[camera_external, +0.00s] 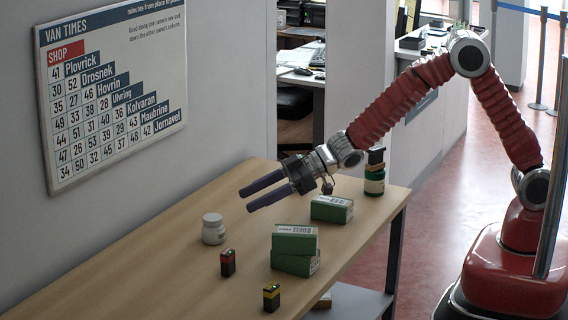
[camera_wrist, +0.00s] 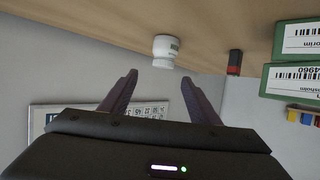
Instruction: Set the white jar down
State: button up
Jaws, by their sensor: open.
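The white jar (camera_external: 214,229) stands upright on the wooden counter (camera_external: 165,262), left of the other items. My gripper (camera_external: 248,199) is open and empty, up and to the right of the jar in the outside view, apart from it. In the wrist view the jar (camera_wrist: 165,51) appears upside down beyond the two spread fingers of my gripper (camera_wrist: 160,92), with nothing between them.
Two stacked green boxes (camera_external: 295,249) and a third green box (camera_external: 332,208) lie right of the jar. A red-black battery (camera_external: 228,262) and a yellow-black battery (camera_external: 271,297) stand nearer. A green jar (camera_external: 374,182) with a dark object on top stands behind my gripper.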

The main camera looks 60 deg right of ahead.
jog(key=s+d+r+m+h, duration=0.2)
jog(key=s+d+r+h, duration=0.15)
jog(key=d, duration=0.55)
jog(key=s+d+r+m+h, duration=0.2)
jog(key=s+d+r, duration=0.15)
jog(key=d, duration=0.55)
jog(key=s+d+r+m+h, duration=0.25)
jog(key=d+r, duration=0.25)
jog(key=d, duration=0.4)
jog(key=s+d+f+m+g, duration=0.1)
jog(key=s+d, duration=0.3)
jog(key=s, duration=1)
jog(key=s+d+f+m+g+h, duration=0.1)
jog(key=s+d+g, duration=0.2)
jog(key=s, duration=1)
jog(key=shift+s+d, duration=0.4)
jog(key=shift+d, duration=0.45)
jog(key=shift+f, duration=0.1)
